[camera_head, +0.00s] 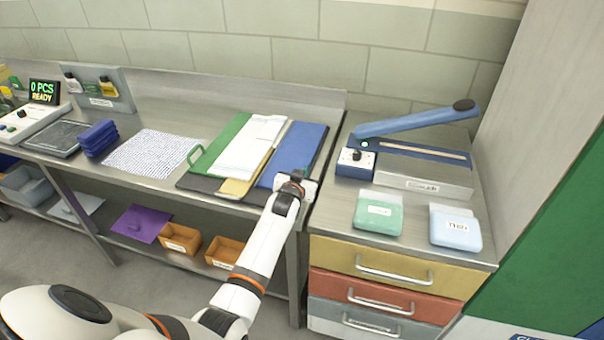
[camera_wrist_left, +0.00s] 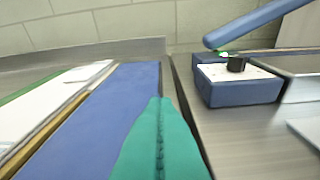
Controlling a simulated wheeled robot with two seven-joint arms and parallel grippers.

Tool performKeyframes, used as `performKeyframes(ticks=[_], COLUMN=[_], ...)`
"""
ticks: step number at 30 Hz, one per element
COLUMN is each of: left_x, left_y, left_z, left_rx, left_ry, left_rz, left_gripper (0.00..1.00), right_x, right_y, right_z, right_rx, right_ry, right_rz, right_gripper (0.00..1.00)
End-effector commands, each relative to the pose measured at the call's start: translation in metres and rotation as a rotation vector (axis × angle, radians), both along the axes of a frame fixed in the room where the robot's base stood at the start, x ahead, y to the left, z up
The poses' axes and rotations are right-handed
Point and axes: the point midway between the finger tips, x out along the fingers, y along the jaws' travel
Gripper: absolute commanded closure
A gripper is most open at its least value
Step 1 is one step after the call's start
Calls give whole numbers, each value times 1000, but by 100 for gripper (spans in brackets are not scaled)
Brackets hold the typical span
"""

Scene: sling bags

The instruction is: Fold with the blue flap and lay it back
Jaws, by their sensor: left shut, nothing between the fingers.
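The blue flap (camera_head: 303,148) lies flat on the right side of a dark folding board (camera_head: 201,184) on the steel bench. In the left wrist view the blue flap (camera_wrist_left: 122,95) lies left of and under the fingers. A green flap (camera_head: 222,145) is on the left side of the board. A folded white cloth (camera_head: 250,145) lies between them, over a yellowish panel (camera_head: 235,187). My left gripper (camera_head: 293,180) is at the near end of the blue flap. Its teal fingers (camera_wrist_left: 160,108) are shut together and empty; I cannot tell if they touch the flap. My right gripper is out of view.
Right of the board, across a gap, stands a sealer (camera_head: 356,162) with a raised blue arm (camera_head: 420,120). Green (camera_head: 378,216) and light blue (camera_head: 455,232) packs lie before it. A white dotted sheet (camera_head: 150,153) and folded blue bags (camera_head: 98,138) are at left.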

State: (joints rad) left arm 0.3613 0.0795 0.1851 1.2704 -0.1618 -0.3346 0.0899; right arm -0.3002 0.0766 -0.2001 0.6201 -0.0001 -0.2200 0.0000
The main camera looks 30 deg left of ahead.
Motion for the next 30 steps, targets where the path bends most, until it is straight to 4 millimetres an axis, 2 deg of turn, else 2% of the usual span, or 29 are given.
performKeyframes(ticks=[14, 17, 22, 24, 30], left_x=[0, 3, 10, -3, -34], left_y=[0, 1, 3, 0, -10], left_z=[3, 15, 50, 40, 49], left_rx=[-1, 0, 0, 0, -1], left_ry=[2, 1, -1, 1, 0], left_rz=[0, 0, -1, -1, -2], left_gripper=[100, 100, 100, 100, 100], right_x=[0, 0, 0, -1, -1], right_y=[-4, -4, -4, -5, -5], right_z=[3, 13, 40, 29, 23], right_rx=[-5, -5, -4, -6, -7], right_ry=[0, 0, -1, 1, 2], right_rz=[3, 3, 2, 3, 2], right_gripper=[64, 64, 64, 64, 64])
